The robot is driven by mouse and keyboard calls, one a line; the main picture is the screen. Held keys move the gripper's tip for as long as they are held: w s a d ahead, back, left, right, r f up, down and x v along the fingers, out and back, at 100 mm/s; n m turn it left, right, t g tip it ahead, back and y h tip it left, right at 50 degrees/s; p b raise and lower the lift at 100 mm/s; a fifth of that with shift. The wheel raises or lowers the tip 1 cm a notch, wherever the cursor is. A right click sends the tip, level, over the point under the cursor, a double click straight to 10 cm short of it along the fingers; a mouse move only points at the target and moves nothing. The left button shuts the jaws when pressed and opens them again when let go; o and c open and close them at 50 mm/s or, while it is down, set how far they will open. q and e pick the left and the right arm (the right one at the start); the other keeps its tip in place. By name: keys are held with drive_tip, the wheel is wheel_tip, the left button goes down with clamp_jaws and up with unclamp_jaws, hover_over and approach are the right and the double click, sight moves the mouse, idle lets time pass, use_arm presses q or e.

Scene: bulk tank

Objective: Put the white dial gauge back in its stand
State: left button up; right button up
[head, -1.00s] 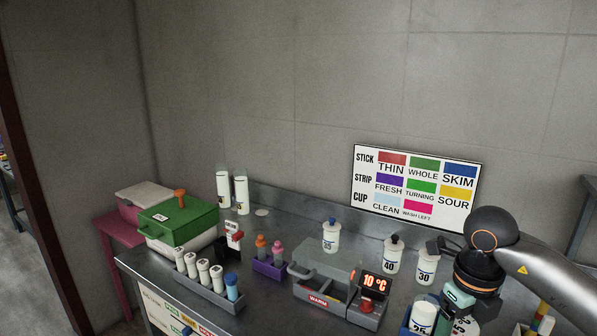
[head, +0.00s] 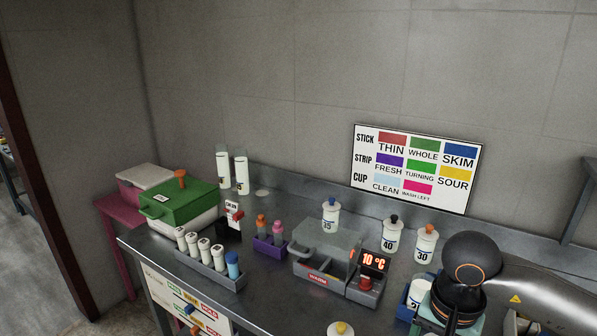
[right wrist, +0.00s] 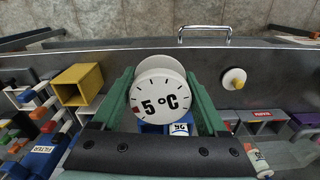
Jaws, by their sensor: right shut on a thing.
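The white dial gauge (right wrist: 160,98) is in the right wrist view, a round white face reading "5 °C" with tick marks and a red mark at its left edge. My right gripper (right wrist: 158,76) is shut on it, with a green finger on either side. In the head view the dark wrist and the green part of my right gripper (head: 449,312) are at the lower right, over the bench. The gauge is hidden there. I cannot tell which thing is its stand. My left gripper is not in view.
A blue holder (head: 404,313) with a white "25" bottle (head: 419,292) stands beside my right gripper. Bottles "40" (head: 392,234) and "30" (head: 425,245) stand behind. A "10 °C" display (head: 374,262) is left. An open yellow box (right wrist: 78,86) and a yellow-knobbed white lid (right wrist: 234,79) lie near the gripper.

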drive_tip(key=n, duration=0.1)
drive_tip(key=s+n, duration=0.1)
drive_tip(key=n, duration=0.1)
drive_tip(key=a+n, duration=0.1)
drive_tip(key=n, duration=0.1)
drive_tip(key=shift+s+f, duration=0.35)
drive_tip(key=shift+s+a+f+n, duration=0.1)
drive_tip(key=shift+s+n, duration=0.05)
drive_tip(key=shift+n, duration=0.5)
drive_tip(key=shift+s+f+n, duration=0.1)
drive_tip(key=shift+s+n, duration=0.05)
drive_tip(key=shift+n, duration=0.5)
drive_tip(key=shift+r, duration=0.1)
